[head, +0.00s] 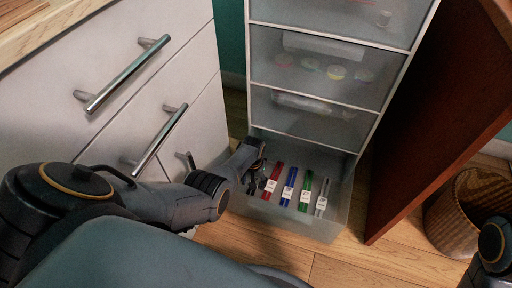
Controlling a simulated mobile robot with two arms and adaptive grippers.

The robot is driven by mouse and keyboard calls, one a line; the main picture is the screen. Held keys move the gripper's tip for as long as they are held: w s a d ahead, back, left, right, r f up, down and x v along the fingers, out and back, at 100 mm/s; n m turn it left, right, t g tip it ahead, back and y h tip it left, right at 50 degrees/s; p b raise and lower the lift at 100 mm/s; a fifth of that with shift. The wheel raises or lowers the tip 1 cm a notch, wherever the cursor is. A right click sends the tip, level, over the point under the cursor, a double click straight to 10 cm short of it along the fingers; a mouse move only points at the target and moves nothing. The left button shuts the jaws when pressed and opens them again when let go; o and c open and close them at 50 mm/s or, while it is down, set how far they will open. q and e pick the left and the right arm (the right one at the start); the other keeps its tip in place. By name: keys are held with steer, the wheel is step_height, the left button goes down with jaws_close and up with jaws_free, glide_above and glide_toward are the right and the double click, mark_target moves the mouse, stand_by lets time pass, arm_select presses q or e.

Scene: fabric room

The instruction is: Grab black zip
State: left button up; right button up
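The bottom drawer (285,224) of the translucent unit is pulled open. In it lie a red zip (274,177), a blue zip (289,184), a green zip (306,190) and a pale grey zip (322,193), side by side with white labels. My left gripper (257,181) points down into the drawer's left end, just left of the red zip. I cannot make out a black zip; the dark gripper covers that spot, and anything under it is hidden. The gripper's fingers are too small and dark to read. My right gripper is out of view.
Closed translucent drawers (325,75) rise above the open one. A white cabinet (60,115) with metal handles stands close left of my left arm. A brown wooden panel (440,110) and a wicker basket (468,210) are at right. Wooden floor (370,265) is clear in front.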

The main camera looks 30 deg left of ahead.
arm_select(q)
steer(key=c, duration=0.8)
steer(key=shift+c, duration=0.2)
steer(key=shift+s+r, duration=0.1)
steer(key=shift+s, duration=0.05)
